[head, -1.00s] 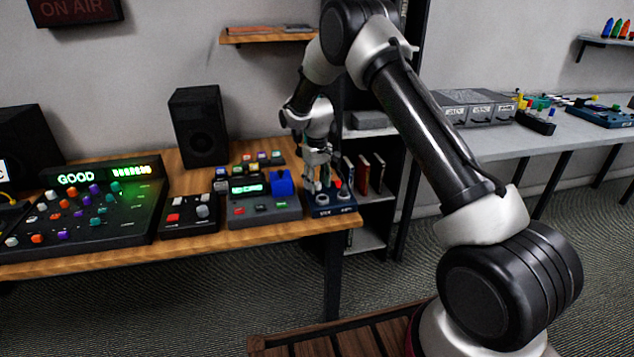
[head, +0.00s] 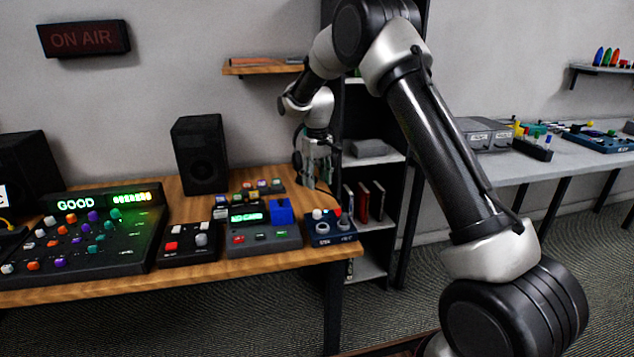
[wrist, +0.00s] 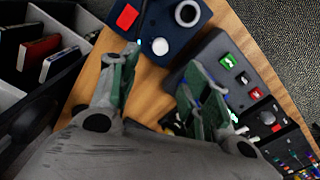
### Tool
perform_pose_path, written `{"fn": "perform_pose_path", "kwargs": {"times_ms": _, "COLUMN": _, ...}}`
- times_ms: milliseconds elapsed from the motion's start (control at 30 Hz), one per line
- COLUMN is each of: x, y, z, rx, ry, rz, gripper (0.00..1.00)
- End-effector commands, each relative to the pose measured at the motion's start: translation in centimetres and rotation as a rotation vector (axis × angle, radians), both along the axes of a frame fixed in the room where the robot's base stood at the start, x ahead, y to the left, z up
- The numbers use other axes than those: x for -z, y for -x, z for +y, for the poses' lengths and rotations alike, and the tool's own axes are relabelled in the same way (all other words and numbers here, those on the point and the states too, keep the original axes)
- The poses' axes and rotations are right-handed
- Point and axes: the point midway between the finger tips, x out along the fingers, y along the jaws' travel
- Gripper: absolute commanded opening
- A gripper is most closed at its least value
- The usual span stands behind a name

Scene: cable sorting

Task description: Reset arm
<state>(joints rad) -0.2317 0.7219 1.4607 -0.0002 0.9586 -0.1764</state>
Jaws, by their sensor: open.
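My gripper (head: 318,178) hangs above the right end of the wooden desk (head: 285,262), behind a small dark blue box (head: 322,240) with a white knob, a red part and grey rings on top. In the wrist view my gripper (wrist: 160,85) has its two green-padded fingers apart with nothing between them. The blue box (wrist: 180,20) lies beyond the fingertips there, with its red square, white knob and grey ring in sight. My arm arches up and over from the right.
A grey console (head: 262,232) with a blue block and a small red-and-white-button panel (head: 190,245) stand left of the blue box. A mixer (head: 100,230) reads GOOD. A black speaker (head: 200,155) stands behind. A dark bookshelf (head: 372,230) stands close on the right.

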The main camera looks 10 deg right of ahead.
Motion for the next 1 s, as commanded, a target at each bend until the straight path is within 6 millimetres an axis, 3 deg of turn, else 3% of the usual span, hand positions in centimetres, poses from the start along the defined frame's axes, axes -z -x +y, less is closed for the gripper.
{"fn": "perform_pose_path", "kwargs": {"times_ms": 167, "x": 0.3, "y": 0.4, "z": -0.1, "rx": 0.029, "ry": 0.002, "rz": 0.010, "gripper": 0.47}}
{"fn": "perform_pose_path", "kwargs": {"times_ms": 267, "x": 2.0, "y": 2.6, "z": -0.6, "rx": 0.047, "ry": 0.016, "rz": 0.062, "gripper": 0.47}}
{"fn": "perform_pose_path", "kwargs": {"times_ms": 333, "x": 2.3, "y": 5.4, "z": -1.3, "rx": 0.066, "ry": 0.028, "rz": 0.105, "gripper": 0.47}}
{"fn": "perform_pose_path", "kwargs": {"times_ms": 667, "x": -7.0, "y": 18.3, "z": -6.4, "rx": 0.180, "ry": 0.029, "rz": 0.104, "gripper": 0.47}}
{"fn": "perform_pose_path", "kwargs": {"times_ms": 800, "x": -11.1, "y": 24.7, "z": -8.8, "rx": 0.233, "ry": 0.015, "rz": 0.058, "gripper": 0.47}}
{"fn": "perform_pose_path", "kwargs": {"times_ms": 1000, "x": -14.8, "y": 33.7, "z": -11.7, "rx": 0.301, "ry": -0.012, "rz": -0.037, "gripper": 0.47}}
